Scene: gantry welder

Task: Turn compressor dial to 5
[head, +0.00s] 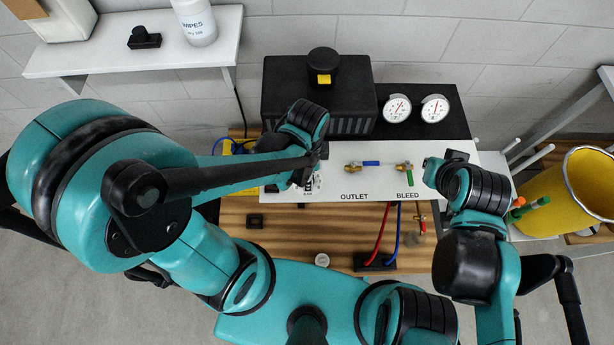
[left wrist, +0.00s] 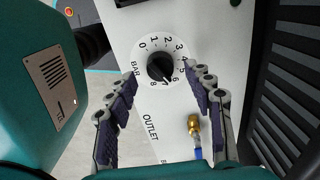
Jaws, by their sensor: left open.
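The compressor dial (left wrist: 160,67) is a round black knob on a white scale marked BAR, 0 to 8, on a white panel. A mark on the knob seems to point low right, near 6 or 7; it is too small to be sure. My left gripper (left wrist: 160,80) is open, its fingertips to the left and right of the dial in the left wrist view, apart from the knob. In the head view my left gripper (head: 308,178) covers most of the dial; part of the scale (head: 317,186) shows. My right gripper (head: 450,156) is at the panel's right end; its fingers are unclear.
The panel (head: 375,187) also carries an outlet valve (head: 365,164) with a blue handle and a bleed valve (head: 404,167). Two gauges (head: 416,108) and a black compressor housing (head: 330,95) stand behind. A yellow bucket (head: 570,190) is at the right. Hoses hang below the panel.

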